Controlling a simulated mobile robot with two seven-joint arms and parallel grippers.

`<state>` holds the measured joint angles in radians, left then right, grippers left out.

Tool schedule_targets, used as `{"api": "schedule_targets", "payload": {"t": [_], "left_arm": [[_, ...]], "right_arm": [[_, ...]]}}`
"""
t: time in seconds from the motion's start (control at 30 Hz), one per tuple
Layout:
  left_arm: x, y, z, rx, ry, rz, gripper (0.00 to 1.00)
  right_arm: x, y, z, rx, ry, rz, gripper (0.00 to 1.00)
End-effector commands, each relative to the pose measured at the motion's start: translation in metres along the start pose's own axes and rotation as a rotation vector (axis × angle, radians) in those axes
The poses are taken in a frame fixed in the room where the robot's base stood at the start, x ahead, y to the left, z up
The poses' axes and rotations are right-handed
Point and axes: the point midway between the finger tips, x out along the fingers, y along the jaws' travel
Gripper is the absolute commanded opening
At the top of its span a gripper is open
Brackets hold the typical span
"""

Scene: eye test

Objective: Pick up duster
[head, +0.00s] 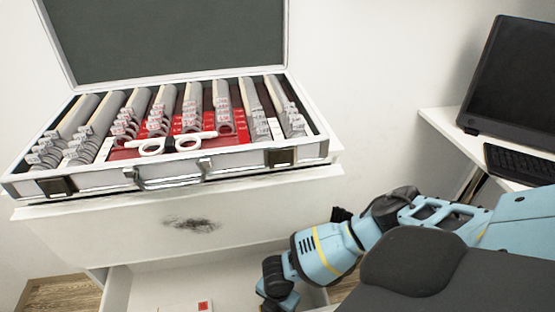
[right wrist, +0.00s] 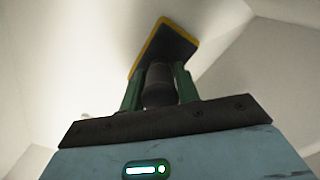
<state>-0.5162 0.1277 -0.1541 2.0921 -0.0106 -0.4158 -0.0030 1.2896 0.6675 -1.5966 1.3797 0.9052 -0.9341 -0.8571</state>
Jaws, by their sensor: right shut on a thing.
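The duster (right wrist: 168,45) shows in the right wrist view, with a dark pad edged in yellow and a dark rounded handle. My right gripper (right wrist: 160,73) is shut on the handle, one green finger on each side. The pad lies beyond the fingertips, close to pale surfaces; I cannot tell whether it touches them. In the head view my right arm reaches down into the open white drawer (head: 230,279) at the bottom; its fingers and the duster are not visible there. My left gripper is in neither view.
An open lens case (head: 225,160) stands on the white cabinet above the drawer, with white trial frames (head: 160,146) on it. A dark smudge (head: 192,224) marks the cabinet front. A red-and-white item (head: 204,306) lies in the drawer. A monitor (head: 515,85) and keyboard (head: 520,163) stand on a desk at right.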

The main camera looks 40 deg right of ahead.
Motion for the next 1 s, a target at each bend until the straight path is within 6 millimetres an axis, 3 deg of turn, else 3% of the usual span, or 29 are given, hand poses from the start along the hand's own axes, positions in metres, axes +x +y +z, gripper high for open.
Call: {"api": "schedule_targets", "payload": {"t": [0.23, 0.7, 1.0], "left_arm": [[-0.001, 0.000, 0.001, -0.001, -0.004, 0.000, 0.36], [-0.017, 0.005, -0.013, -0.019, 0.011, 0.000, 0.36], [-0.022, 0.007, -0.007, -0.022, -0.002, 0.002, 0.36]], "right_arm": [[-0.006, 0.000, 0.000, 0.000, 0.000, 0.000, 0.08], [-0.086, 0.001, 0.000, -0.001, 0.001, 0.003, 0.08], [-0.101, 0.000, 0.000, 0.000, 0.000, 0.000, 0.08]]}}
